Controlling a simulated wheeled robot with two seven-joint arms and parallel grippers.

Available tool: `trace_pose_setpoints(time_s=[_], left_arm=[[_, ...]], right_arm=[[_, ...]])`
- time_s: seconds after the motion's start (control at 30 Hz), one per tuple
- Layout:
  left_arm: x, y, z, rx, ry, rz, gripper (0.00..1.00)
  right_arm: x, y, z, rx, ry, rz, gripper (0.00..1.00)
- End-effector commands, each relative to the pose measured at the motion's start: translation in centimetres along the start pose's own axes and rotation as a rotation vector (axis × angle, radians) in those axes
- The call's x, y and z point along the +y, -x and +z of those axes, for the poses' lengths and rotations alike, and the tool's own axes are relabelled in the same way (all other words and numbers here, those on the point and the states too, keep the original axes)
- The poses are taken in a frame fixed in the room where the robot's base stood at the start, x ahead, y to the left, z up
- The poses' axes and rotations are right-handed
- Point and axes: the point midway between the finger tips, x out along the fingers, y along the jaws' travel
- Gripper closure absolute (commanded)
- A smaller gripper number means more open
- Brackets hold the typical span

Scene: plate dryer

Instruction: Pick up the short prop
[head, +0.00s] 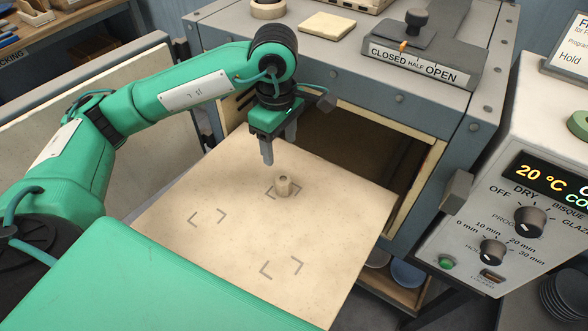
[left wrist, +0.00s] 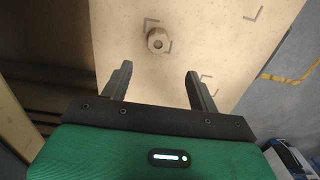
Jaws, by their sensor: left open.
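The short prop (head: 283,187) is a small pale stub with a hole in its top. It stands upright inside a set of corner marks on the cream board (head: 330,235) in front of the dryer's opening. It also shows in the left wrist view (left wrist: 157,40), ahead of my fingers and clear of them. My left gripper (head: 279,152) is open and empty, fingers pointing down, above the board and just behind the prop. Its two fingers show apart in the left wrist view (left wrist: 160,82). My right gripper is in neither view.
Two other sets of corner marks on the board are empty. The dark dryer opening (head: 360,150) lies behind the board. A damper lever (head: 415,35) and a flat square tile (head: 327,25) are on the dryer's top. A control panel (head: 520,210) stands at the right.

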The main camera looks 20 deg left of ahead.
Motion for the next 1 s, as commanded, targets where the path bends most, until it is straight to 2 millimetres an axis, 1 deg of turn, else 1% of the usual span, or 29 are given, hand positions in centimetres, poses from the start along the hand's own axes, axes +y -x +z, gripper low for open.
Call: trace_pose_setpoints(time_s=[0.07,0.17,0.3,0.4,0.5,0.63,0.73,0.87,0.9,1.0], left_arm=[[-0.1,-0.8,-0.1,0.01,-0.003,-0.001,0.39],[-0.2,-2.5,-0.1,0.009,-0.003,-0.002,0.39],[-0.1,-5.4,-0.1,0.007,-0.003,-0.003,0.39],[-0.1,-7.0,-0.1,0.007,-0.003,-0.002,0.39],[0.0,-8.0,-0.1,0.007,-0.002,0.0,0.39],[0.0,-8.6,-0.1,0.006,-0.002,0.0,0.39],[0.1,-9.5,0.0,0.006,-0.003,-0.001,0.39],[0.3,-11.4,0.1,0.006,-0.001,-0.004,0.39],[0.4,-12.1,0.1,0.006,-0.001,-0.002,0.39],[0.4,-13.1,0.1,0.006,-0.002,-0.001,0.39]], right_arm=[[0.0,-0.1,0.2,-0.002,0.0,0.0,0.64],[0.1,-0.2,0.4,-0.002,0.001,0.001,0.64],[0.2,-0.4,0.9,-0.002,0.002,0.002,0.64],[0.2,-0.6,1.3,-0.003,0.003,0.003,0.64],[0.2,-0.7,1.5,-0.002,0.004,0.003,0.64],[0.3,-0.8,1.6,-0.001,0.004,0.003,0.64],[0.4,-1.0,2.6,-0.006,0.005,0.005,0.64],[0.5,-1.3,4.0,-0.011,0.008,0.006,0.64],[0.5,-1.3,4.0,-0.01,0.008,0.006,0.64],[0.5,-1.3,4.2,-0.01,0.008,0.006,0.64]])
